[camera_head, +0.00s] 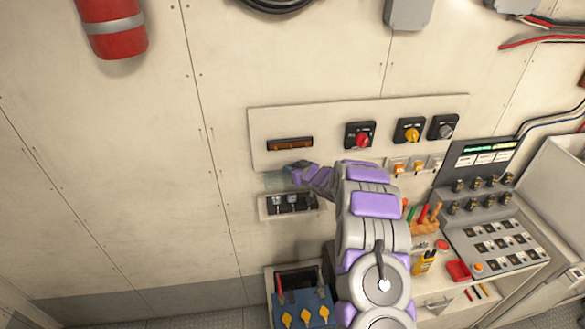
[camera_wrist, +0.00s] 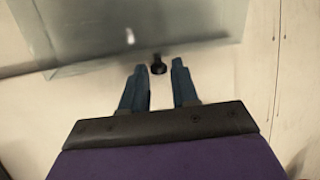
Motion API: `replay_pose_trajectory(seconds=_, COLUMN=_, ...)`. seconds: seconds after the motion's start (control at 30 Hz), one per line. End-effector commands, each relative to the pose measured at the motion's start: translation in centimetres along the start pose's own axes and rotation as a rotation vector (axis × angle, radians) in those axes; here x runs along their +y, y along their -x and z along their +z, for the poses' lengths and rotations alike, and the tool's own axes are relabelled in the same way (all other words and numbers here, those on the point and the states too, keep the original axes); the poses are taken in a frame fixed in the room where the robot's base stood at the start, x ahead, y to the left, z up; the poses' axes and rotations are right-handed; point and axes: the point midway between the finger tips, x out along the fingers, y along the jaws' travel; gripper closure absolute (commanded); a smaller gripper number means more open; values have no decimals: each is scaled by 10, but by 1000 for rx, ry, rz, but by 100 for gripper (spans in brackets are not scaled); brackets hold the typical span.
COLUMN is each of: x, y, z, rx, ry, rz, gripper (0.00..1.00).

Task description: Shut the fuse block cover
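The fuse block (camera_head: 264,209) is a pale, wall-mounted base with dark fuses, low on the wall left of my arm. Its clear cover (camera_head: 276,182) stands raised above the fuses, sticking out from the wall. In the wrist view the cover (camera_wrist: 185,25) is a greenish clear panel across the top, with a small black knob (camera_wrist: 158,66) at its near edge. My gripper (camera_head: 298,168) is at the cover's right side in the head view. In the wrist view my gripper (camera_wrist: 158,78) is open, with the knob just beyond and between its fingertips. No contact is visible.
A switch panel (camera_head: 320,125) with red, yellow and black rotary switches is just above. A blue battery (camera_head: 304,311) with yellow caps stands below. A console (camera_head: 500,235) and tools are at the right.

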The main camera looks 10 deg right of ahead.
Motion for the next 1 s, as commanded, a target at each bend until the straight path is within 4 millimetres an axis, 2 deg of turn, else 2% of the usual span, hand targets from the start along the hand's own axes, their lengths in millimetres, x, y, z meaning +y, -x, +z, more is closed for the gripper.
replay_pose_trajectory(seconds=0.3, x=-1, y=-2, z=-1, rx=1, ry=2, rz=0, gripper=71)
replay_pose_trajectory(seconds=0.63, x=-1, y=-2, z=-1, rx=1, ry=2, rz=0, gripper=100)
replay_pose_trajectory(seconds=1.0, x=-1, y=-2, z=-1, rx=1, ry=2, rz=0, gripper=100)
